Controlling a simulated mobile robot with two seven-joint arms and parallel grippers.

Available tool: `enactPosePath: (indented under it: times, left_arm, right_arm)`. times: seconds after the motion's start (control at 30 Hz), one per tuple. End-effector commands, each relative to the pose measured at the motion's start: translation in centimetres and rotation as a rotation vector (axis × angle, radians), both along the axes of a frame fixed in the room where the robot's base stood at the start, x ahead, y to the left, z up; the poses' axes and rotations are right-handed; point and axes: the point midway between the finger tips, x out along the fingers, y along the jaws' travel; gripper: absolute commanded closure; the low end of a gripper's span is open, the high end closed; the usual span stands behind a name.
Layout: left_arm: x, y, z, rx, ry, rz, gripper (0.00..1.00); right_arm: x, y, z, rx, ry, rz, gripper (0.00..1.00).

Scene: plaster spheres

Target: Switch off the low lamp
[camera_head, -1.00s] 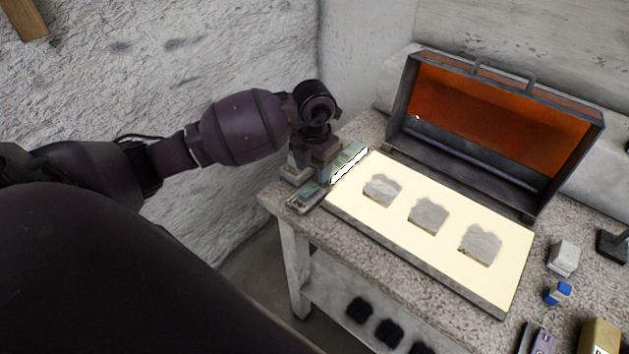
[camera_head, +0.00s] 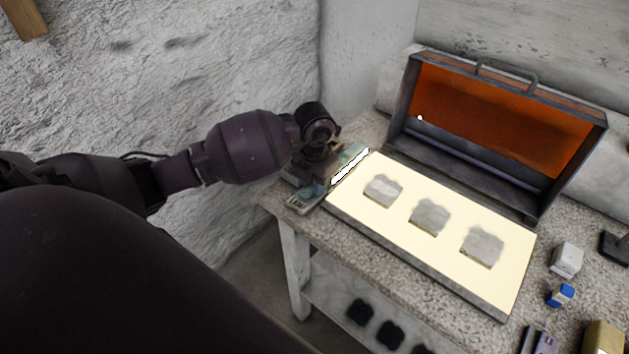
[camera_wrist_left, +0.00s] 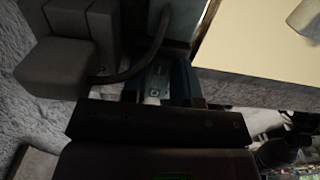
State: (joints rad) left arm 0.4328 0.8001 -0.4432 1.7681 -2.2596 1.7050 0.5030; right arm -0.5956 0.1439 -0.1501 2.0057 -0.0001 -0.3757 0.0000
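The low lamp (camera_head: 355,162) is a pale green housing with a bright white strip, lit, at the left edge of the light panel. A small grey-green box (camera_head: 301,204) lies at the table's left corner. My left gripper (camera_head: 309,184) is over this corner and hides part of the box and the lamp's near end. In the left wrist view, a small plate with a button-like mark (camera_wrist_left: 154,84) shows between the fingers, which look apart with nothing held. I cannot tell whether they touch it. My right gripper is not in view.
The glowing light panel (camera_head: 384,219) carries several grey rough pieces. An open dark case (camera_head: 545,197) with an orange lining stands behind it. Grey blocks (camera_wrist_left: 75,45) and a dark cable (camera_wrist_left: 150,50) are close to the left gripper. A white block (camera_head: 566,260) and blue item (camera_head: 560,295) stand right.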

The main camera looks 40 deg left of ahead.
Motion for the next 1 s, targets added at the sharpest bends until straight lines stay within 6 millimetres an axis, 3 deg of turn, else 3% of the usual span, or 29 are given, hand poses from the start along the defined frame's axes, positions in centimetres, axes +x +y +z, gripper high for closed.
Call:
enactPosePath:
  times: [0.27, 0.7, 1.0]
  left_arm:
    - [-0.11, 0.12, 0.15, 0.000, -0.039, 0.001, 0.96]
    - [-0.79, 0.13, 0.49, -0.024, -0.331, 0.001, 0.96]
    - [-0.78, 0.10, 0.66, -0.028, -0.367, 0.000, 0.96]
  right_arm:
    - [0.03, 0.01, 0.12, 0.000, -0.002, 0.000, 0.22]
    - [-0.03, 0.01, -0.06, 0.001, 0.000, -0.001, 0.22]
    - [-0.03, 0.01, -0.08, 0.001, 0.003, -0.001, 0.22]
